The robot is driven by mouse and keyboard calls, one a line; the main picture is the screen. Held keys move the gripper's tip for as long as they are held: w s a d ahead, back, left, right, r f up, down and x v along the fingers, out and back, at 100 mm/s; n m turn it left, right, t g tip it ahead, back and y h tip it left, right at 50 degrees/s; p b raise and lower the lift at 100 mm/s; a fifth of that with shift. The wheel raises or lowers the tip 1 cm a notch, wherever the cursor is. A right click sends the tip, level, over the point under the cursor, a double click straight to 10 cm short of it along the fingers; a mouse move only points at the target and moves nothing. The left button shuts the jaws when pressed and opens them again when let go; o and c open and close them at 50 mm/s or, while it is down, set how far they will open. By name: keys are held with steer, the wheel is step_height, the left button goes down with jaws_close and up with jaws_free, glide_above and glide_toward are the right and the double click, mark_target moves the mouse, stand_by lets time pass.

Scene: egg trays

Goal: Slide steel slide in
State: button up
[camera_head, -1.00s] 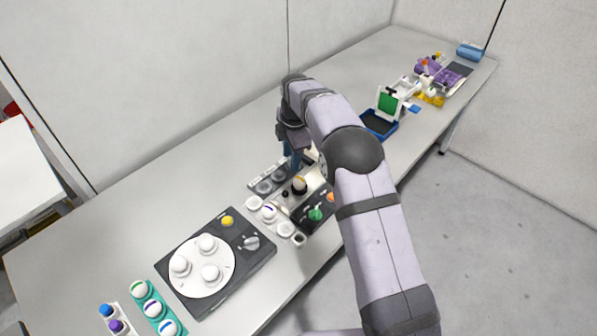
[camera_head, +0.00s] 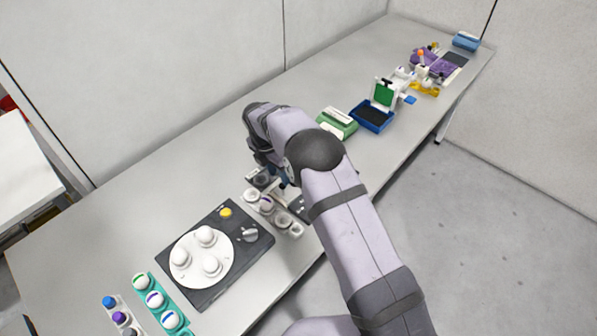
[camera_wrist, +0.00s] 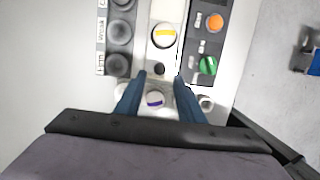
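The steel slide (camera_wrist: 172,66) is a pale strip in the middle of the device in the wrist view. It carries a white egg with a yellow band (camera_wrist: 164,34) and a small black knob (camera_wrist: 159,69) near its lower end. My gripper (camera_wrist: 160,76) has its two blue fingers apart, one on each side of the knob. Gaps show between the fingers and the knob, and nothing is gripped. In the head view my arm hides most of the device and the slide.
A white tray (camera_head: 283,219) with a purple-banded egg (camera_wrist: 155,99) lies just below the slide. Beside the slide are a dark panel with orange and green knobs (camera_wrist: 207,65) and a row of dark cups (camera_wrist: 119,33). A dark turntable box (camera_head: 240,268) stands nearby.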

steer(key=f+b, duration=0.1)
steer(key=f, duration=0.1)
steer(key=f+b, duration=0.2)
steer(key=w+d+f+b, duration=0.1)
steer(key=f, duration=0.2)
steer(key=shift+b, duration=0.4)
steer(key=shift+f, duration=0.45)
steer(key=c, duration=0.8)
steer(key=shift+w+d, duration=0.1)
steer(key=shift+c, duration=0.2)
steer(key=shift+w, duration=0.1)
steer(key=shift+w+d+b, duration=1.3)
steer(key=shift+w+d, duration=1.75)
steer(key=shift+d, duration=0.05)
steer(key=o, duration=0.8)
steer(key=shift+o, duration=0.2)
